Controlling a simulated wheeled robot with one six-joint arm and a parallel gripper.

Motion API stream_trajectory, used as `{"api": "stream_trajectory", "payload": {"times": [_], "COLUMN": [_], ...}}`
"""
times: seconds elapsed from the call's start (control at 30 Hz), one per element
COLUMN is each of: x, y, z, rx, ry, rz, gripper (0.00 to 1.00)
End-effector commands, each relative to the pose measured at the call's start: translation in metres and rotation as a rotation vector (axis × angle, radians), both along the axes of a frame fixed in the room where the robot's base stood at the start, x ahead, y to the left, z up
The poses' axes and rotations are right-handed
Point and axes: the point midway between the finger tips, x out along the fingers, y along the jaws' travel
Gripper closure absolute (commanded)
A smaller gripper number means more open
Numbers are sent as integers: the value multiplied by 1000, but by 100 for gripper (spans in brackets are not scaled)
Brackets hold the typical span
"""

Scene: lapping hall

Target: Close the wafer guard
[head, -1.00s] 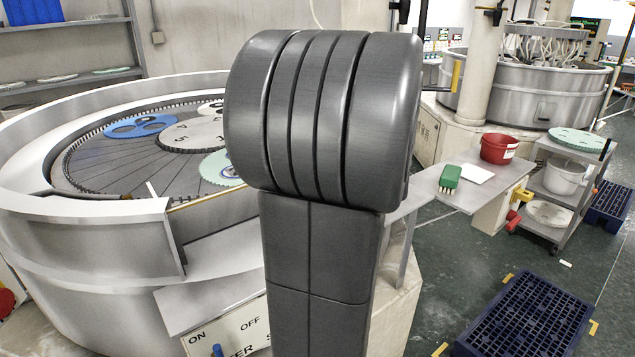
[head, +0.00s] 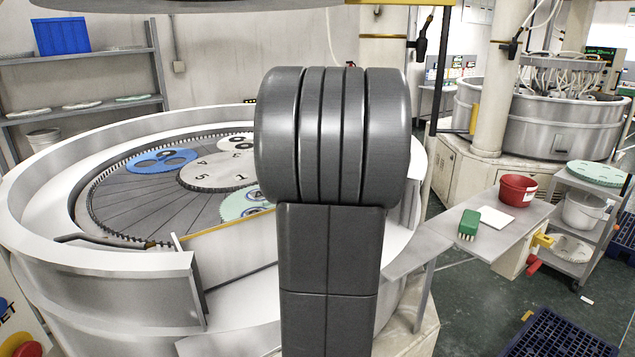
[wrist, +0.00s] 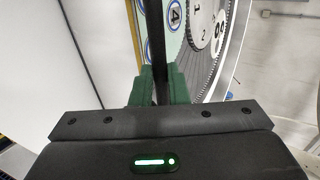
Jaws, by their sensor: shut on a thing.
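The lapping machine is a round grey tub with a wide pale rim (head: 110,262) at the left of the head view. A pale panel with a yellow top edge (head: 232,247), which looks like the wafer guard, stands in the rim's front opening. Its right part is hidden behind my arm. In the wrist view my gripper (wrist: 159,84) is shut, with its dark green pads on either side of a thin dark bar (wrist: 155,40). How the bar joins the guard cannot be seen. A green carrier (wrist: 172,20) and the numbered plate lie beyond. My gripper is hidden in the head view.
A blue carrier (head: 160,161) lies on the machine's plate. A side table (head: 490,240) at right holds a green brush (head: 469,223) and a red bucket (head: 517,190). A cart (head: 590,225) and dark floor grating (head: 560,338) stand further right. A grey overhead part (head: 200,5) crosses the top.

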Motion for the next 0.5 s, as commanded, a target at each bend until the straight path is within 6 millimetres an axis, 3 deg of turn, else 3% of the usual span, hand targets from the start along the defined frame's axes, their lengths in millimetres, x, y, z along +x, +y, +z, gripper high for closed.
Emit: {"api": "stream_trajectory", "payload": {"times": [0.03,0.43,0.47,0.5], "x": [6,7,7,7], "y": [5,6,6,6], "z": [13,14,14,14], "rx": [8,5,5,4], "ry": [-25,-22,-22,-24], "rz": [-3,-1,-1,-1], "gripper": [100,100,82,78]}}
